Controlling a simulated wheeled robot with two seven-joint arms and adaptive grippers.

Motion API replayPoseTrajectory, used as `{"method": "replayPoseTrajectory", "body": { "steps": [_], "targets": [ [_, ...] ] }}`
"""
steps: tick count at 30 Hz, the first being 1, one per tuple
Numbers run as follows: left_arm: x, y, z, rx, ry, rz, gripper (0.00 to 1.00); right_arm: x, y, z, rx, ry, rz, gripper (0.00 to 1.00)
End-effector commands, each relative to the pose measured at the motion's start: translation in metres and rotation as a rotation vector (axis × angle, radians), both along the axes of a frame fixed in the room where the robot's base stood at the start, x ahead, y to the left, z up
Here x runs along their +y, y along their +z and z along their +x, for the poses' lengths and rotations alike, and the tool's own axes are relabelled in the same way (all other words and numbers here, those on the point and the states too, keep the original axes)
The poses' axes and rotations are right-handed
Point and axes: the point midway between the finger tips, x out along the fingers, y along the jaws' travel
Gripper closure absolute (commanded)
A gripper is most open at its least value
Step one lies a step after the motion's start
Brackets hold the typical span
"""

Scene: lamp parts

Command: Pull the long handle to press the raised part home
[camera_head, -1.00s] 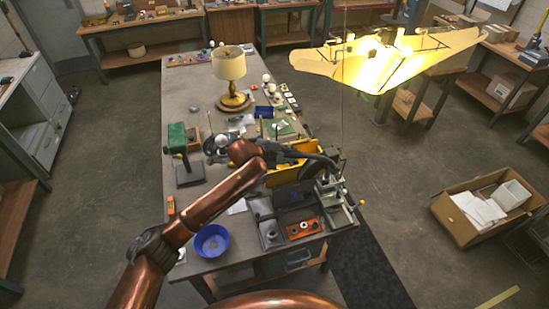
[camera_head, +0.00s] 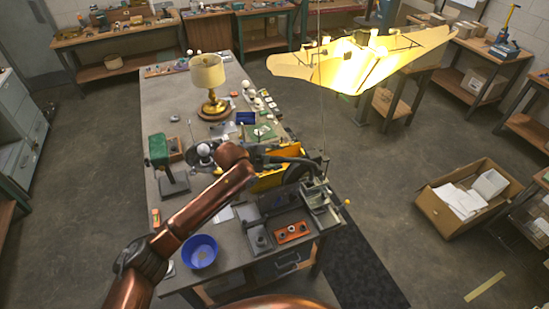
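A grey metal fixture (camera_head: 319,196) stands at the right front edge of the workbench. A yellow knob (camera_head: 347,202) sticks out at its right side; it may be the end of the long handle, but the handle's shaft is hard to make out. My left arm reaches over the bench, and its dark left gripper (camera_head: 312,164) is just behind and above this fixture. The fingers are small and blend with the fixture, so I cannot tell whether they touch it or are open. The raised part cannot be told apart. My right gripper is out of view.
An orange plate (camera_head: 292,232) and a blue bowl (camera_head: 200,251) are at the bench front. A green-topped stand (camera_head: 158,150) and a table lamp (camera_head: 210,85) stand farther back. A lit shade (camera_head: 355,62) hangs above right.

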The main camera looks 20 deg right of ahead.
Motion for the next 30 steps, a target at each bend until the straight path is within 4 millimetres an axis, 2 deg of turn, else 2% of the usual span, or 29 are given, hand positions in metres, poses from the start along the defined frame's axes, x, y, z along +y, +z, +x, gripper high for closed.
{"method": "replayPoseTrajectory", "body": {
  "steps": [9,21,30],
  "targets": [
    [0.009,0.004,-0.002,0.001,0.005,0.002,0.62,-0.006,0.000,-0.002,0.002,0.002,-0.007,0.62],
    [0.060,0.052,-0.034,-0.003,0.001,0.002,0.62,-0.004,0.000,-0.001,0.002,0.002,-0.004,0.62],
    [0.080,0.071,-0.049,0.001,-0.001,0.001,0.62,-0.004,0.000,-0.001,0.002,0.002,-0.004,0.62]
  ]
}}
